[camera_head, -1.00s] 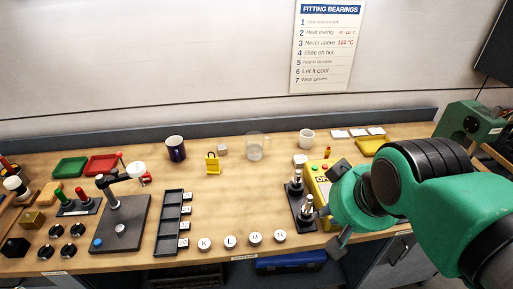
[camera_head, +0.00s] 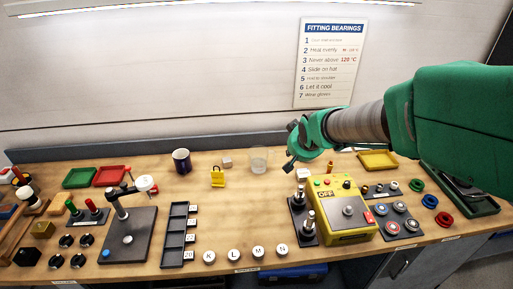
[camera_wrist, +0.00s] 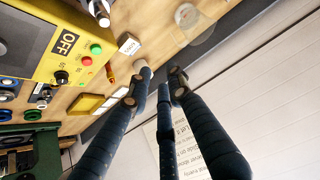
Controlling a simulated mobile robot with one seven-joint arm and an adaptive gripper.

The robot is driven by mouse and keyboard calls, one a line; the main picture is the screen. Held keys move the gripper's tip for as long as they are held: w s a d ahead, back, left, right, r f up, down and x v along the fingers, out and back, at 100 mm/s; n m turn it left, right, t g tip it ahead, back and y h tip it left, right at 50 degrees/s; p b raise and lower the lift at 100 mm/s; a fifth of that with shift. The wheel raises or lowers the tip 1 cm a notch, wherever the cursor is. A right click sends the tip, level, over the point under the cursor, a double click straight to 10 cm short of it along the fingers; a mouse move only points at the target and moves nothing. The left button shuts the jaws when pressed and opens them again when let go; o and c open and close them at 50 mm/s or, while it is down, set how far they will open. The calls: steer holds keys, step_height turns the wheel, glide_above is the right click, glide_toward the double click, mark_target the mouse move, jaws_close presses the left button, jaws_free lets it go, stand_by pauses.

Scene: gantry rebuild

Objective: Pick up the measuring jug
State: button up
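The clear measuring jug (camera_head: 258,160) stands upright on the bench near the back wall, just right of the middle in the head view. In the wrist view a clear, see-through round shape (camera_wrist: 206,27) near the top is probably the jug, partly cut off. My gripper (camera_head: 290,147) is to the right of the jug and above the bench, apart from it. Its dark fingers (camera_wrist: 155,88) are spread and empty in the wrist view.
A white cup (camera_wrist: 146,72) shows beyond my fingers; my gripper hides it in the head view. A white block (camera_head: 227,161), yellow stand (camera_head: 217,177) and dark mug (camera_head: 182,161) are left of the jug. The yellow control box (camera_head: 350,235) is front right. Bench before the jug is clear.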

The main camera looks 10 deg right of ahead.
steer(key=w+a+f+t+p, duration=0.1)
steer(key=w+f+p, duration=0.1)
steer(key=w+f, duration=0.8)
steer(key=shift+w+a+f+y, duration=0.3)
steer(key=shift+w+a, duration=0.05)
steer(key=shift+w, duration=0.9)
steer(key=shift+w+f, duration=0.1)
steer(key=b+x, duration=0.2)
steer(key=x, duration=0.6)
steer(key=shift+d, duration=0.1)
steer(key=shift+b+x, duration=0.7)
steer(key=shift+x, duration=2.05)
